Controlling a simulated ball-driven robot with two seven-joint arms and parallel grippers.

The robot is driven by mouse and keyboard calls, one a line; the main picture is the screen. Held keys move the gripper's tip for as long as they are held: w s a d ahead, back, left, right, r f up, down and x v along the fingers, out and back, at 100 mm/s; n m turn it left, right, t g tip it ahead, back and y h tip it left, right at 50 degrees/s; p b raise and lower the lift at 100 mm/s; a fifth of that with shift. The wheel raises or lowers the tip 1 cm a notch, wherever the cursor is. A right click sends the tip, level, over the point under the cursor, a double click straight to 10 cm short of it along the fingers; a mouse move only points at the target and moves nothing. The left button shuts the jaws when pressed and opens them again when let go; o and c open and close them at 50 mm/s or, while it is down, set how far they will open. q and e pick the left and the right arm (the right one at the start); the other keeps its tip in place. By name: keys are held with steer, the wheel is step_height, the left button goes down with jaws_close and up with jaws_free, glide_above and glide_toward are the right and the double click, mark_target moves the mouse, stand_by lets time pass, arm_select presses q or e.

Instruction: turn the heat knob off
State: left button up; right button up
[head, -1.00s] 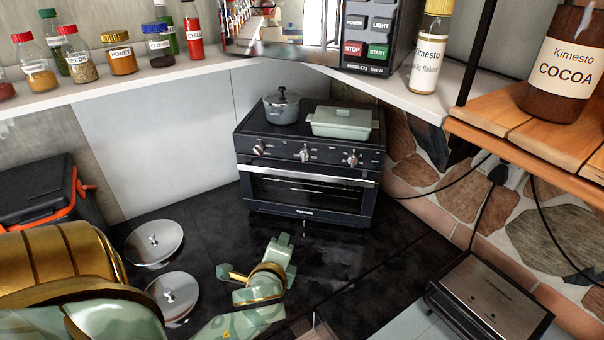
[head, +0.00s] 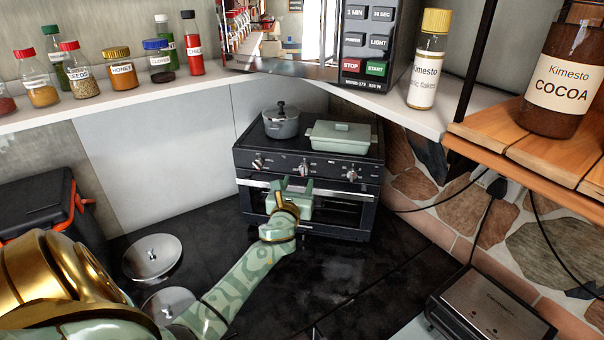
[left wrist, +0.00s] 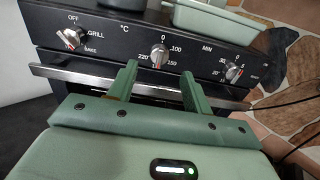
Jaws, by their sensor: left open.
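The heat knob (head: 303,170) is the middle of three silver knobs on the front of a small black oven (head: 310,220). In the left wrist view the heat knob (left wrist: 158,55) sits under the °C mark, with 0, 100, 150 and 220 around it; I cannot tell exactly where its pointer stands. My left gripper (head: 292,186) is open and empty, in front of the oven door and just below the knob. In the left wrist view its green fingers (left wrist: 158,78) are spread to either side below the knob, apart from it. My right gripper is not in view.
A grill knob (left wrist: 73,38) and a minutes knob (left wrist: 233,71) flank the heat knob. The oven's door handle (head: 335,186) runs below. A grey pot (head: 281,123) and a green lidded dish (head: 341,138) stand on top. Metal lids (head: 152,257) lie on the dark worktop.

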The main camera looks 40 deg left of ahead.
mark_target(303, 171)
arm_select(q)
steer(key=b+x, duration=0.1)
steer(key=x, duration=0.5)
steer(key=shift+w+a, duration=0.1)
steer(key=shift+w, duration=0.05)
steer(key=c, duration=1)
